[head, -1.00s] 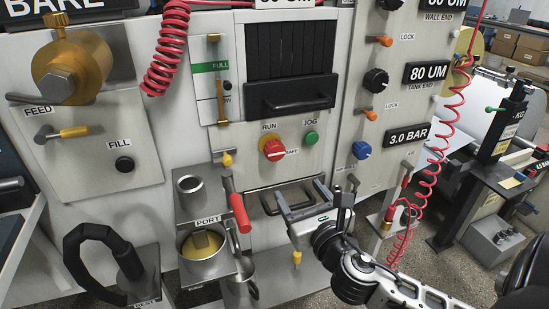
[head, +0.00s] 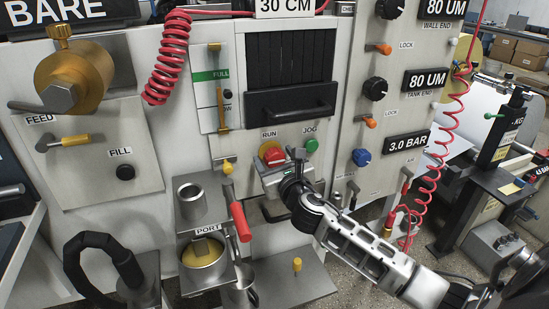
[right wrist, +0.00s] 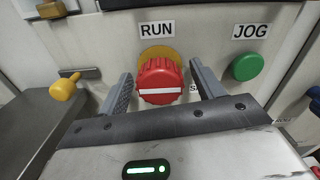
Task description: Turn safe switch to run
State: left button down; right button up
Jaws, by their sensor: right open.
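The safe switch (head: 271,154) is a red knob on a yellow plate, on the panel under the RUN label (head: 269,134). It also shows in the right wrist view (right wrist: 160,82), where its white line lies about level. The SAFE label to its lower right is mostly hidden. My right gripper (head: 272,168) is at the switch. In the right wrist view its open fingers (right wrist: 165,90) stand on the left and right of the red knob, with a gap visible on each side. My left gripper is not in view.
The green JOG button (head: 312,145) is just right of the switch, close to my right finger. A black handle (head: 290,106) is above. A yellow-tipped lever (head: 228,167) and a red handle (head: 240,222) are to the lower left.

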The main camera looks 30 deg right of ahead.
jog(key=shift+w, duration=0.25)
jog(key=c, duration=1)
